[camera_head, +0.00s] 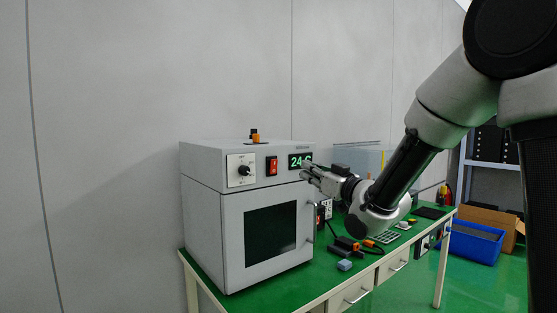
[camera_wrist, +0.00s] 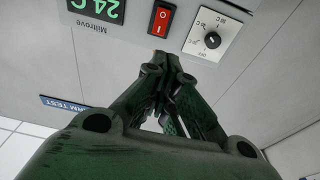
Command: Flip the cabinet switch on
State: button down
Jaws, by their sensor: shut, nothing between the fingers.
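The cabinet (camera_head: 225,205) is a light grey box with a dark window, standing on the green table. Its red rocker switch (camera_head: 272,166) sits on the upper front panel between a black dial and a green display. In the wrist view the switch (camera_wrist: 160,18) is at the top, upside down, just beyond my fingertips. My gripper (camera_head: 306,172) is shut and empty, in front of the display, to the right of the switch in the head view. In the wrist view the closed fingertips (camera_wrist: 160,60) point toward the switch. I cannot tell whether they touch the panel.
The dial (camera_head: 243,170) is left of the switch, and the display (camera_head: 298,160) reads about 24. An orange and black knob (camera_head: 254,136) stands on the cabinet top. A door handle (camera_head: 312,222) juts out at the right. Small parts lie on the green table (camera_head: 262,295).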

jog(key=shift+w, duration=0.1)
send_near(274, 167)
jog(key=w+a+r, duration=0.4)
jog(key=r, duration=0.1)
jog(key=shift+w+a, duration=0.1)
jog(key=shift+w, duration=0.3)
jog(key=shift+w+a+r+g, duration=0.15)
jog(key=shift+w+a+g, duration=0.15)
jog(key=shift+w+g, duration=0.1)
